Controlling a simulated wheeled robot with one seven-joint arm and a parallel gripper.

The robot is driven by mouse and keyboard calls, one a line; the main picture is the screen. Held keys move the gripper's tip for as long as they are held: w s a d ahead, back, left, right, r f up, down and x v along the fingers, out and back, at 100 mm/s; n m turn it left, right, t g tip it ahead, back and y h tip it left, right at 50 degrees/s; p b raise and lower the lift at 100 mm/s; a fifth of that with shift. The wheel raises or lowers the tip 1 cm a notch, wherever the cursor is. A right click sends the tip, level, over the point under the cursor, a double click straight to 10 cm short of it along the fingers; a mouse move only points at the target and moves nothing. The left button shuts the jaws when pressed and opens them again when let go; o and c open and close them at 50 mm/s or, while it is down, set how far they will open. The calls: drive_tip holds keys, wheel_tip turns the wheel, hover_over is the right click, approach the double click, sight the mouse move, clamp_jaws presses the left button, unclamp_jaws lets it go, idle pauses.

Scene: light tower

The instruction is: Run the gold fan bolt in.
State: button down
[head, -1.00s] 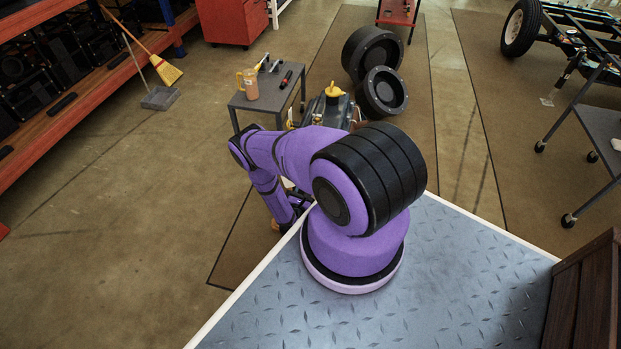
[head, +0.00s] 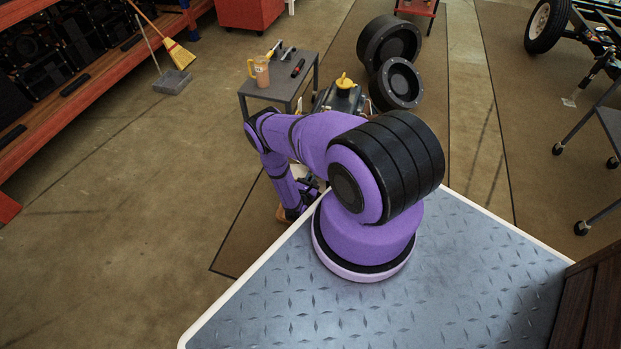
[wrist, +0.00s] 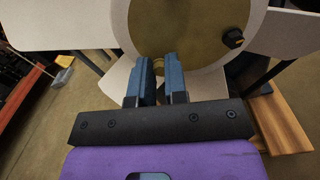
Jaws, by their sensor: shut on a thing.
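In the wrist view, my gripper (wrist: 157,68) has its two blue-grey fingers shut on the gold fan bolt (wrist: 158,66). Only a small part of the bolt shows between the fingertips, at the lower edge of a large round disc. The disc (wrist: 190,25) has an olive-gold face and a pale rim, and its top is cut off by the frame. I cannot tell how deep the bolt sits. In the head view my purple arm reaches down beyond the plate's edge, and the bolt and fingertips cannot be made out there.
A dark knob (wrist: 233,39) sticks out of the disc's right side. A wooden board (wrist: 283,122) lies at lower right. In the head view, a small grey table (head: 283,88) holds a mug (head: 261,71) and tools. Black wheels (head: 390,42) stand behind. Open floor lies left.

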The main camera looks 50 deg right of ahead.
drive_tip(key=n, duration=2.1)
drive_tip(key=shift+a+f+n, duration=0.15)
drive_tip(key=shift+f+n, duration=0.05)
drive_tip(key=shift+n, duration=0.1)
idle(2.7)
idle(0.3)
